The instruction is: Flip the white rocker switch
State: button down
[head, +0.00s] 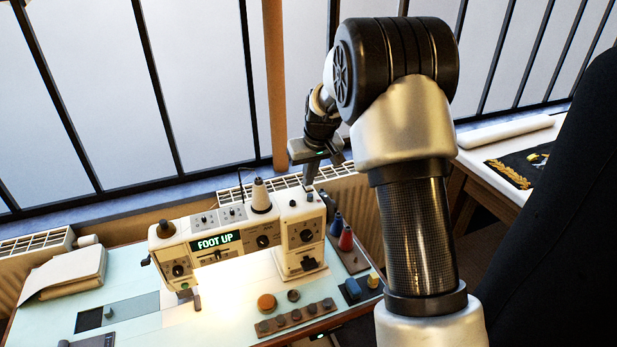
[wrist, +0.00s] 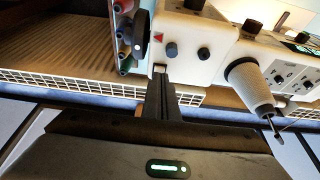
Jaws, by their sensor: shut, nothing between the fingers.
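The cream sewing machine (head: 213,247) stands on the table, with a lit display reading FOOT UP. My gripper (head: 309,186) is shut and empty, its fingers pointing down at the machine's right end. In the wrist view the closed fingertips (wrist: 160,78) are at the edge of the machine's cream housing (wrist: 190,25). A small white piece (wrist: 159,68), possibly the white rocker switch, shows right at the fingertips and is partly hidden by them. I cannot tell whether they touch it or which way it is tipped.
Close by are a black handwheel (wrist: 141,33), dark knobs (wrist: 204,53) and a thread cone (wrist: 248,88). Coloured spools (head: 346,239) stand right of the machine. A white radiator grille (head: 270,182) and window run behind. Folded cloth (head: 66,272) lies at left.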

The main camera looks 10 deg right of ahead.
jog(key=a+v, duration=0.1)
jog(key=v, duration=1.2)
jog(key=shift+w+d+r, duration=0.2)
jog(key=shift+w+d, duration=0.15)
jog(key=shift+d, duration=0.05)
jog(key=shift+w+r+b, duration=0.2)
jog(key=shift+w+b, duration=0.5)
jog(key=shift+b, duration=0.35)
jog(key=x, duration=1.4)
jog(key=shift+s+f, duration=0.15)
jog(key=shift+s, duration=0.2)
